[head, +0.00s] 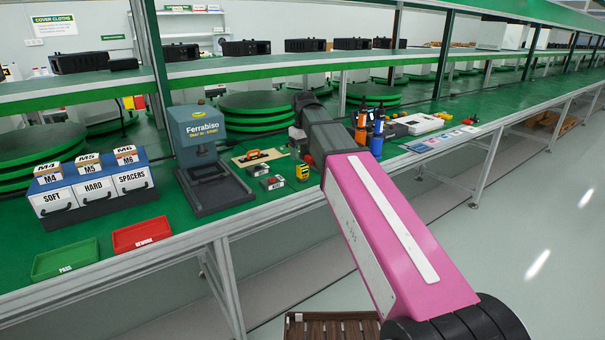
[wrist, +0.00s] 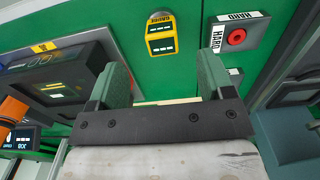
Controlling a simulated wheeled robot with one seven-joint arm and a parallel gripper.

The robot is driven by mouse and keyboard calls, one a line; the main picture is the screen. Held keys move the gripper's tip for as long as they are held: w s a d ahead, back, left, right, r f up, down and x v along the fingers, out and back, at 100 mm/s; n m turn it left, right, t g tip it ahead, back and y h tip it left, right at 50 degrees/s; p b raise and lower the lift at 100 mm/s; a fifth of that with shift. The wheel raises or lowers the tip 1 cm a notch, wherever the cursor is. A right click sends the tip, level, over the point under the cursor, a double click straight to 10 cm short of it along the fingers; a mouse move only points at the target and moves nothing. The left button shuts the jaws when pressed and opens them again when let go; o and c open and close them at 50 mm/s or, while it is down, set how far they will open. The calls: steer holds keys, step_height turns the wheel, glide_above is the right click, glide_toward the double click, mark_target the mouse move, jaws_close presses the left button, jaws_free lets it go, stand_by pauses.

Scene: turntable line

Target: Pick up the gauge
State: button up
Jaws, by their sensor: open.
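The gauge (head: 302,172) is a small yellow block with a dark face, standing on the green bench. In the wrist view the gauge (wrist: 161,36), with a label reading GAUGE, lies beyond my fingertips, roughly centred between them. My gripper (wrist: 162,68) is open and empty, its two green-grey fingers apart and not touching the gauge. In the head view my arm reaches over the bench to the right of the gauge; the fingers cannot be made out there.
A box with a red button and HARD labels (wrist: 235,37) sits right of the gauge in the wrist view. In the head view, a Ferrabiso press (head: 200,150) stands left, a trowel-like tool (head: 258,156) lies behind, and blue bottles (head: 377,140) stand right. Red (head: 142,234) and green (head: 66,259) trays lie front left.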

mark_target(303, 166)
steer(key=shift+a+f, duration=0.15)
steer(key=shift+f, duration=4.15)
steer(key=shift+c, duration=0.3)
steer(key=c, duration=1.1)
